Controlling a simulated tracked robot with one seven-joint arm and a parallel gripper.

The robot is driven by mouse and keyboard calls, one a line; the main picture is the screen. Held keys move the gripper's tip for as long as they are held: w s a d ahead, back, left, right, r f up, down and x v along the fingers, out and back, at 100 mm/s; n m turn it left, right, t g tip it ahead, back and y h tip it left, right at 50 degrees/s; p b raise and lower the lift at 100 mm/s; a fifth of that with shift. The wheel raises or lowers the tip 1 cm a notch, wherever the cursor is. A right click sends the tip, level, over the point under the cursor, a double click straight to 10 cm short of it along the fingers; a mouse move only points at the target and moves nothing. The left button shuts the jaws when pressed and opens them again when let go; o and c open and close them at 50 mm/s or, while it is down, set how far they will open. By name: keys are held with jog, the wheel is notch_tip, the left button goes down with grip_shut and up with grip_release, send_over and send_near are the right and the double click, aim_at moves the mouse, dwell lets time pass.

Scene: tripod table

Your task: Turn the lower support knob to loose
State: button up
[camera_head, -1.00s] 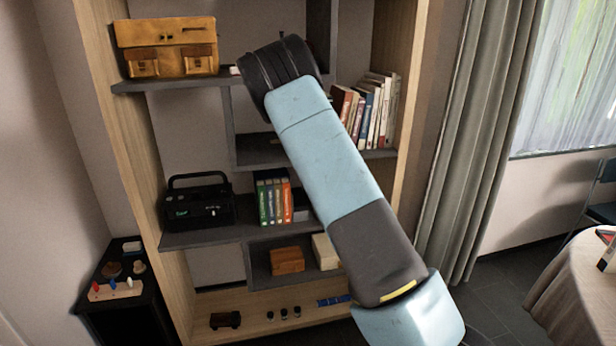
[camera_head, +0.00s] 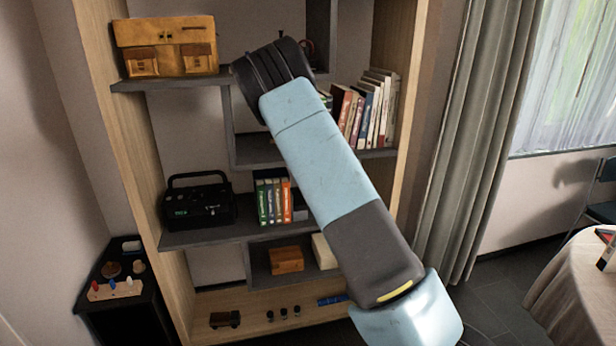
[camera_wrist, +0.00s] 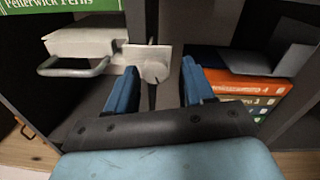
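A pale grey, rounded knob-like part (camera_wrist: 155,72) shows in the wrist view, on a light plate, with a dark narrow piece below it. I cannot tell for sure that it is the lower support knob. My gripper (camera_wrist: 160,86) is open, its two blue fingers on either side of this part, with visible gaps. Whether the fingers are level with it in depth is unclear. A light block with a curved grey handle (camera_wrist: 74,67) is left of the fingers. In the head view my arm hides the gripper and the knob.

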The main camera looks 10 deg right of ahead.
jog(key=shift+o, duration=0.2)
jog(key=shift+r, duration=0.1)
jog(key=s, duration=1.3)
jog(key=shift+s+f, duration=0.35)
jog(key=shift+f, duration=0.05)
jog(key=shift+d, duration=0.15)
jog(key=s+d+r+m+g, duration=0.2)
jog(key=s+r+m+g, duration=0.7)
jog(key=r+m, duration=0.5)
jog(key=s+a+r+m+g, duration=0.1)
jog(key=s+r+m+g, duration=0.1)
jog(key=s, duration=1)
jog(key=s+a+r+m+g, duration=0.1)
jog(key=s+r+m, duration=0.3)
jog(key=s, duration=0.9)
notch_tip(320, 180, up, 2)
jog(key=shift+s+a+r+m+g, duration=0.1)
jog(key=shift+s+a+m+g, duration=0.2)
jog(key=shift+a+g, duration=0.1)
